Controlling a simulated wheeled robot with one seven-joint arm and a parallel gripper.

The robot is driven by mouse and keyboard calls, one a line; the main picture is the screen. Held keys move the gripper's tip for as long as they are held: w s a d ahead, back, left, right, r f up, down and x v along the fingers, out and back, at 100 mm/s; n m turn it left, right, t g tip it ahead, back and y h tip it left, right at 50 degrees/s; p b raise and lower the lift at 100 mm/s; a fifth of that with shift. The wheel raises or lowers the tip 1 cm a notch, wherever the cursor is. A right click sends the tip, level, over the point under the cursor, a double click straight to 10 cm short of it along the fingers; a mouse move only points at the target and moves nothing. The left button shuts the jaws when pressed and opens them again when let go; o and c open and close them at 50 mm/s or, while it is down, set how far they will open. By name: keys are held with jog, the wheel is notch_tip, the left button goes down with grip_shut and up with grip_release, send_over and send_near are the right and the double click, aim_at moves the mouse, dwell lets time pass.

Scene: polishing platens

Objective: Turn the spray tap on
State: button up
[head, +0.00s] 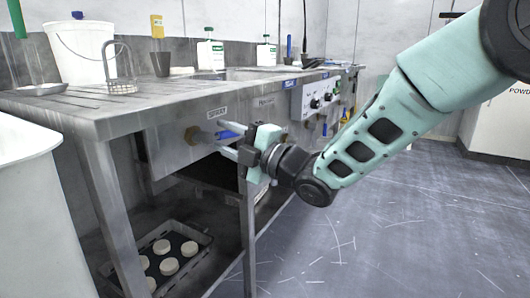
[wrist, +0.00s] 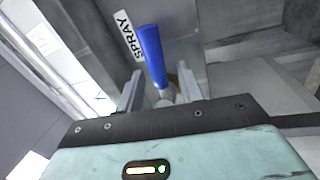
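The spray tap has a blue lever (head: 230,127) on the bench's front panel, beside a brass-coloured fitting, under a white SPRAY label (head: 217,112). In the wrist view the blue lever (wrist: 152,55) points up and slightly left in the picture, beside the SPRAY label (wrist: 130,35). My gripper (head: 228,145) is in front of the panel, with its fingers pointing at the tap. In the wrist view my gripper (wrist: 160,72) is open, one finger on each side of the lever. Gaps show at both sides; I cannot tell whether either finger touches. The tap's lower body is partly hidden.
The steel bench (head: 125,105) carries a white bucket (head: 80,50), a wire basket (head: 122,75) and bottles. A control box (head: 316,97) with knobs is right of the tap. A tray of pale discs (head: 168,266) lies below. Floor at right is clear.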

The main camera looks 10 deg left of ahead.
jog(key=p+v, duration=0.2)
jog(key=v, duration=1.4)
jog(key=s+d+f+m+g+h, duration=0.1)
jog(key=s+d+f+m+h, duration=0.6)
jog(key=m+h, duration=0.6)
jog(key=s+d+f+m+g+h+p, duration=0.1)
jog(key=s+d+m+g+h, duration=0.2)
jog(key=s, duration=0.5)
jog(key=s+d+f+m+g+h, duration=0.2)
jog(key=s+d+m+g, duration=0.2)
jog(key=s+m, duration=0.3)
notch_tip(320, 180, up, 38)
jog(key=s+p, duration=0.2)
jog(key=p, duration=3.6)
jog(key=shift+r+n, duration=0.25)
jog(key=shift+n, duration=0.15)
